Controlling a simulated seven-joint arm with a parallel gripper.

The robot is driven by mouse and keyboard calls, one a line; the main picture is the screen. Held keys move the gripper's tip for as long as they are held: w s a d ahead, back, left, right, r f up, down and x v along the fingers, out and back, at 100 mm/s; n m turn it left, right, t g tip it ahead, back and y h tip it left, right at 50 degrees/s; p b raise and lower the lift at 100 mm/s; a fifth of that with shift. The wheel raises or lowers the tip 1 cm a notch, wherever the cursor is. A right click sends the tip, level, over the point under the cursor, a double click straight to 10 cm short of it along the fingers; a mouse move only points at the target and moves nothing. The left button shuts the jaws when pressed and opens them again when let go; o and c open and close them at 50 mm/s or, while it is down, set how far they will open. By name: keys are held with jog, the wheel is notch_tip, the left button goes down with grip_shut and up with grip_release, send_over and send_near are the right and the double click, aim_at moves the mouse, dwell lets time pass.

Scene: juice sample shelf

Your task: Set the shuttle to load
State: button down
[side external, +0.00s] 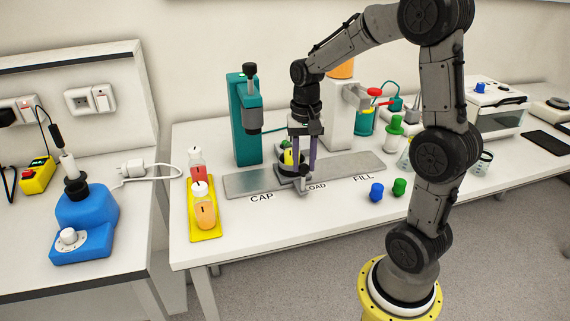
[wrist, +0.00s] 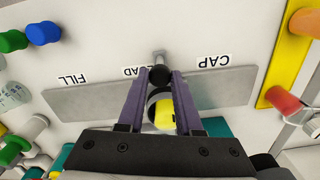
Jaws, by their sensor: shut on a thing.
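The shuttle (side external: 285,167) is a dark round holder on a grey metal rail (side external: 345,166) marked CAP, LOAD and FILL from left to right. A yellow item (side external: 288,157) stands in it; it also shows in the wrist view (wrist: 164,115). A dark knob (wrist: 159,76) on a short rod projects from the shuttle's front. My gripper (side external: 302,172) points down with its purple fingers on both sides of the knob, shut on it. In the wrist view the knob hides the first part of the LOAD label (wrist: 134,71), so the shuttle stands at about LOAD, slightly toward CAP.
A teal press (side external: 246,130) stands behind the CAP end and a white dispenser (side external: 343,115) behind the FILL end. A yellow tray (side external: 205,232) with bottles lies at left. Blue (side external: 376,192) and green (side external: 399,187) caps lie in front of FILL.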

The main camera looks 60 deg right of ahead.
jog(key=shift+s+d+r, duration=0.15)
jog(key=shift+s+d, duration=1.45)
jog(key=shift+d, duration=0.15)
jog(key=c, duration=0.6)
grip_release()
notch_tip(320, 180, up, 14)
jog(key=shift+f, duration=0.15)
jog(key=shift+a, duration=0.15)
